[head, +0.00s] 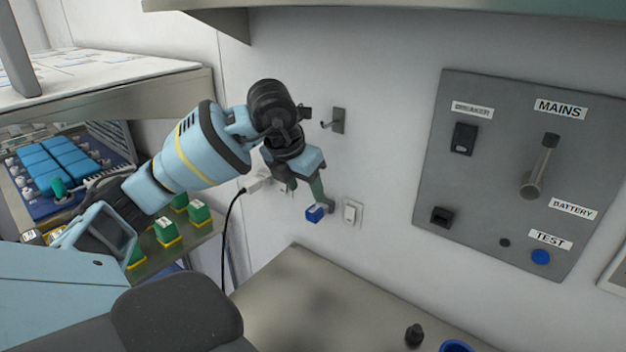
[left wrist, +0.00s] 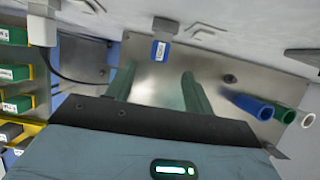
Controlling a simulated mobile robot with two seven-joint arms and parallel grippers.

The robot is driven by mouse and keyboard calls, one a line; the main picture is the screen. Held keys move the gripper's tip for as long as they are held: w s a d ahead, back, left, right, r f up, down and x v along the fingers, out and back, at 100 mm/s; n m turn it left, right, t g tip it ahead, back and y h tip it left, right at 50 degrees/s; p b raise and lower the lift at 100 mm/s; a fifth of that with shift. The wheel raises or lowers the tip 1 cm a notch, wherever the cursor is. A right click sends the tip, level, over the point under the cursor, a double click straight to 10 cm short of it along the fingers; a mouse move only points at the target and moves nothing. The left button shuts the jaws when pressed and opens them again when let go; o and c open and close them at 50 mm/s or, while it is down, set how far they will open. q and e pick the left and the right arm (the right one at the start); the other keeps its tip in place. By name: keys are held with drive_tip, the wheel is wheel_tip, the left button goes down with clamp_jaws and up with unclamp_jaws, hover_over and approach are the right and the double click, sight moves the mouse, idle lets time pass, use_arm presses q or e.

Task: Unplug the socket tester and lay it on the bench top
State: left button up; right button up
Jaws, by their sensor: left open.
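The socket tester (head: 314,214) is a small blue block with a white label, at the wall above the bench top (head: 290,310). In the left wrist view the tester (left wrist: 162,45) shows grey and blue, sticking out from the wall at top centre. My left gripper (head: 309,197) is at the wall beside the tester. In the left wrist view its green fingers (left wrist: 158,72) are apart and empty, and the tester lies beyond the fingertips, roughly between their lines. I cannot tell how far apart they are. The socket behind the tester is mostly hidden. My right gripper is not in view.
A white plug (head: 257,182) with a black cord is left of the tester, and a white switch (head: 352,212) is right of it. A wall hook (head: 336,121) is above. A black knob (head: 414,335) and blue cup (head: 456,346) stand on the bench; its left part is clear.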

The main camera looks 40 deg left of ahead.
sight(313, 210)
use_arm(q)
drive_tip(key=shift+x, duration=3.85)
clamp_jaws()
